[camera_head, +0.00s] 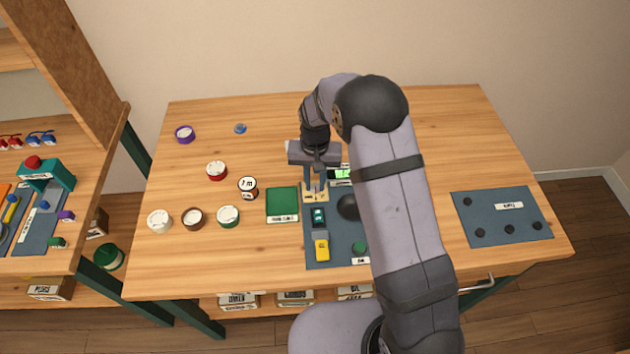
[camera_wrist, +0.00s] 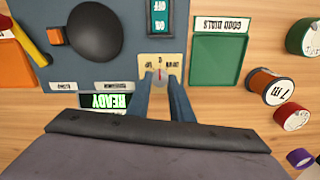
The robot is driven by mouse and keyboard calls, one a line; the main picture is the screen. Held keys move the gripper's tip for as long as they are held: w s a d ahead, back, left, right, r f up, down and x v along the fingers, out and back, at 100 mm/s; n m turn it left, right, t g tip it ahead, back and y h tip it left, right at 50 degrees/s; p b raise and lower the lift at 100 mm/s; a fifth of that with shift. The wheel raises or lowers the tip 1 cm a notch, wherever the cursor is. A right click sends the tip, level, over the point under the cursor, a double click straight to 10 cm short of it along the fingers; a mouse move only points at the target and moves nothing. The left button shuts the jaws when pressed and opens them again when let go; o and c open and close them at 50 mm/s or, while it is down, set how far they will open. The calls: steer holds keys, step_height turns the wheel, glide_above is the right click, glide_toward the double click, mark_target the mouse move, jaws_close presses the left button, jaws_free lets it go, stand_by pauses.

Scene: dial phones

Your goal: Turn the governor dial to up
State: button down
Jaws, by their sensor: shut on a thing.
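The governor dial appears to be the small grey knob (camera_wrist: 160,76) with a red mark, on a cream plate (camera_wrist: 145,64) with small lettering too small to read. In the wrist view the red mark points toward the picture's top, toward the teal switch. The plate also shows in the head view (camera_head: 323,197), at the top left of the blue-grey panel. My gripper (camera_head: 315,192) is pointed down over the plate. In the wrist view my gripper (camera_wrist: 165,82) has its two fingers shut on the knob, one on each side, and they hide part of it.
A green tray (camera_head: 282,203) labelled GOOD DIALS sits close on the left. Several round dials lie further left.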

mark_target(315, 186)
steer(key=n, duration=0.4)
steer(key=shift+n, duration=0.3)
steer(key=shift+r+n+b, duration=0.1)
steer(key=shift+n+b, duration=0.2)
steer(key=shift+n, duration=1.3)
steer(key=shift+w, duration=0.1)
steer(key=c, duration=1.6)
jaws_free()
steer(key=shift+o, duration=0.2)
steer(key=shift+r+b, duration=1)
steer(key=shift+r, duration=2.65)
